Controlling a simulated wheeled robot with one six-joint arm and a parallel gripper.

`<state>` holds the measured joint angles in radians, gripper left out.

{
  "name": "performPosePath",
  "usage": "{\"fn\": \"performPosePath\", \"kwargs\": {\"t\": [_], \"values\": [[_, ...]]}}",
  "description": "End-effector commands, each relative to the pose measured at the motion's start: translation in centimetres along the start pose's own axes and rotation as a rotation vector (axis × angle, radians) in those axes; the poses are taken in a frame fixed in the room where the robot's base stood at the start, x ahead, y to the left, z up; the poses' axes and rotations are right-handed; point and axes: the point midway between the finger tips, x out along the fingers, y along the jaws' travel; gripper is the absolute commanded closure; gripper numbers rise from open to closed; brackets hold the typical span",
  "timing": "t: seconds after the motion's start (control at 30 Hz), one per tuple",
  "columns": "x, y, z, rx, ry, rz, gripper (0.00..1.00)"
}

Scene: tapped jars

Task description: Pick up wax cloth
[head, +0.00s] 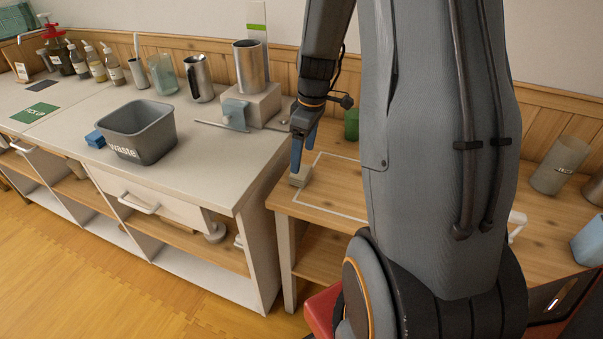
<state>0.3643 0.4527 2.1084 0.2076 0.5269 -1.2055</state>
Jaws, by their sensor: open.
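My gripper (303,152) has blue fingers that point down over the left end of the wooden table (328,195). It is open. A small beige-grey folded or block-like thing (300,177) lies on the table directly below the fingertips, near the left corner of a white outlined rectangle. It may be the wax cloth, but it is too small to tell for sure. I cannot tell whether the fingers touch it or stand around it.
A green container (352,124) stands behind the gripper. The white counter at left bears a grey waste bin (141,132), a small blue block (95,139), a metal pitcher (199,78) and a metal cylinder on a stand (250,67).

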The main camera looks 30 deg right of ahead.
Motion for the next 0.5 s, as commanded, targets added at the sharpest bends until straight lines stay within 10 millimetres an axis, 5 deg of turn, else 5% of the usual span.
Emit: {"fn": "performPosePath", "kwargs": {"t": [0.5], "values": [[5.2,-0.2,0.3,0.003,-0.001,-0.002,0.23]]}}
